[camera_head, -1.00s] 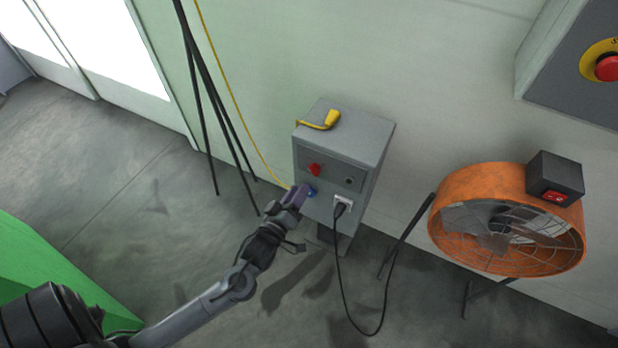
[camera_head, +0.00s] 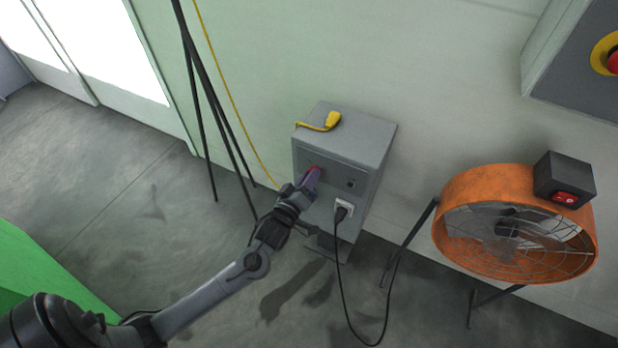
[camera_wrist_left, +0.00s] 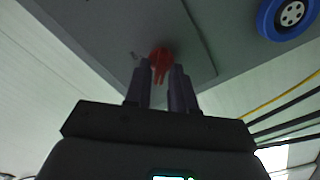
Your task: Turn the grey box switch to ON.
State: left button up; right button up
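The grey box (camera_head: 355,145) stands against the wall on a post. Its red rotary switch (camera_head: 314,168) is on the front panel, mostly covered by my left gripper (camera_head: 312,178) in the head view. In the left wrist view the red switch (camera_wrist_left: 161,60) shows just beyond the fingertips, its handle lined up with the gap between them. My left gripper (camera_wrist_left: 162,80) is open, one finger on each side of the handle. Whether the fingers touch it cannot be told. The ON marking is not readable. My right gripper is not in view.
A blue socket (camera_wrist_left: 290,14) is on the box beside the switch. A black cable hangs from a white socket (camera_head: 343,208). A yellow-handled tool (camera_head: 322,122) lies on top. An orange fan (camera_head: 515,225) stands right. Dark poles (camera_head: 210,100) lean at left.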

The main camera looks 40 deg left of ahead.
pick_arm(q)
grip_shut()
jog(key=shift+w+d+m+p, duration=0.1)
jog(key=shift+d+m+p, duration=0.1)
jog(key=shift+m+p, duration=4.3)
jog(key=shift+d+m+p, duration=0.15)
jog(key=shift+m+p, duration=4.25)
jog(key=shift+p, duration=0.05)
